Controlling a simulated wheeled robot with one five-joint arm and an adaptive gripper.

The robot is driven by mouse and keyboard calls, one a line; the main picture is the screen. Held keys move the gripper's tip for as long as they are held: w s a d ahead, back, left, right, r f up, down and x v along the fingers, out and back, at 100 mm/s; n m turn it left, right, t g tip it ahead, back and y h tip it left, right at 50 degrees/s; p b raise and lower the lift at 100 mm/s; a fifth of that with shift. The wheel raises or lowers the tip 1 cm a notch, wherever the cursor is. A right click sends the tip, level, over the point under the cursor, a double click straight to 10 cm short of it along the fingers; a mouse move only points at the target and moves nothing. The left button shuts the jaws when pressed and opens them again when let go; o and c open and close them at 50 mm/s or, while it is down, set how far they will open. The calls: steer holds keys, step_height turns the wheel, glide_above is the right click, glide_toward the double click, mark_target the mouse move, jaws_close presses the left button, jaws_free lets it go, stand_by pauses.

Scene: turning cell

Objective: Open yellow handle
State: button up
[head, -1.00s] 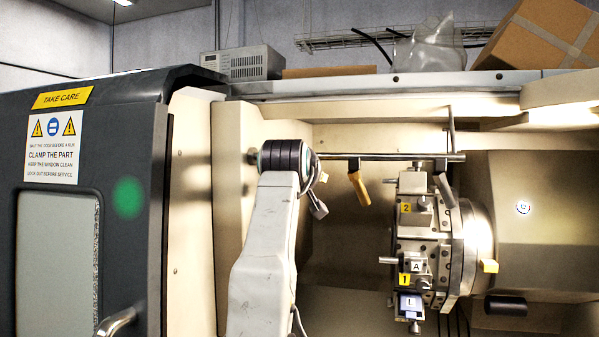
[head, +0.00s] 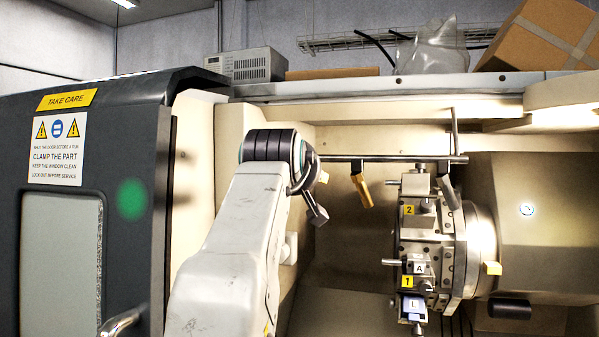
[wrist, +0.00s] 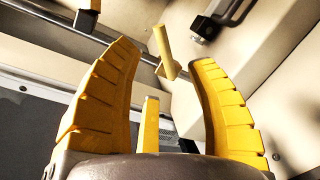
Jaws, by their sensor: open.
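A yellow handle (head: 362,190) hangs slanting from a grey bar inside the machine in the head view. A second yellow piece (head: 323,177) shows just right of my arm, mostly hidden by it. In the wrist view my gripper (wrist: 165,56) is open, its two curved yellow fingers apart. A yellow handle (wrist: 164,45) shows beyond and between the fingertips, apart from them as far as I can tell. My gripper is hidden behind my arm in the head view.
The grey bar (head: 400,158) runs across the opening. Right of the handle stands a tool turret (head: 425,240) with projecting holders. A dark door (head: 90,140) with warning signs is at the left. Boxes lie on top of the machine.

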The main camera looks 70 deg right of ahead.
steer(key=shift+s+a+r, duration=0.1)
steer(key=shift+a, duration=0.6)
steer(key=shift+s+a+r, duration=0.1)
steer(key=shift+a, duration=0.55)
